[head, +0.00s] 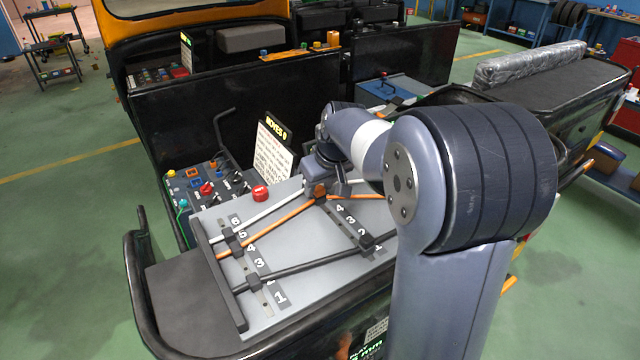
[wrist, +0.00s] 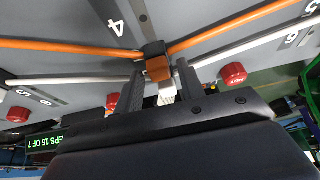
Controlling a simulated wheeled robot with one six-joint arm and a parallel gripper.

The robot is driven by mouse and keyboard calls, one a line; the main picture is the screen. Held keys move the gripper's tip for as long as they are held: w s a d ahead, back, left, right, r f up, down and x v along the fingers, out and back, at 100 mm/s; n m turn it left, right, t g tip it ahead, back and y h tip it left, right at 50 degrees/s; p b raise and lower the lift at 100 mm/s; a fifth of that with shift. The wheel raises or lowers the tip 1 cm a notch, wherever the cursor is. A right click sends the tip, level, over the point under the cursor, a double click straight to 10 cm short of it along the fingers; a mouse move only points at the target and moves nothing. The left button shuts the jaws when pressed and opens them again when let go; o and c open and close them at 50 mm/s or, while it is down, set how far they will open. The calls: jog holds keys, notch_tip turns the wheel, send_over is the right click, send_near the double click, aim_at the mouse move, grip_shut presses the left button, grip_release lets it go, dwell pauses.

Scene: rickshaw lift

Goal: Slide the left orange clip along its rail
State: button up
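A grey board (head: 300,243) carries orange, white and black rods and two numbered rails. An orange clip (wrist: 158,68) with a dark upper part sits where two orange rods (wrist: 70,48) meet. It also shows in the head view (head: 319,191), near the upper end of the right rail. My gripper (wrist: 160,66) is over this clip, one finger on each side, with narrow gaps between fingers and clip. In the head view my gripper (head: 328,185) partly hides that spot. On the left rail (head: 258,279), dark clips (head: 233,241) sit along the rods.
A red button (head: 260,193) stands behind the board, beside a control panel (head: 207,188) with knobs and a bent lever. A sign (head: 273,147) stands upright there. My arm covers the board's right side. The front left ledge (head: 190,300) is clear.

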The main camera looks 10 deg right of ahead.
grip_shut()
dwell(0.3)
jog(key=shift+s+d+b, duration=0.25)
jog(key=shift+s, duration=0.45)
jog(key=shift+s+d+b, duration=0.2)
jog(key=shift+s, duration=0.5)
jog(key=shift+s+d+b, duration=0.25)
jog(key=shift+s, duration=0.45)
jog(key=shift+o, duration=1)
grip_release()
jog(key=v, duration=1)
jog(key=shift+s+r, duration=0.2)
jog(key=shift+r, duration=0.15)
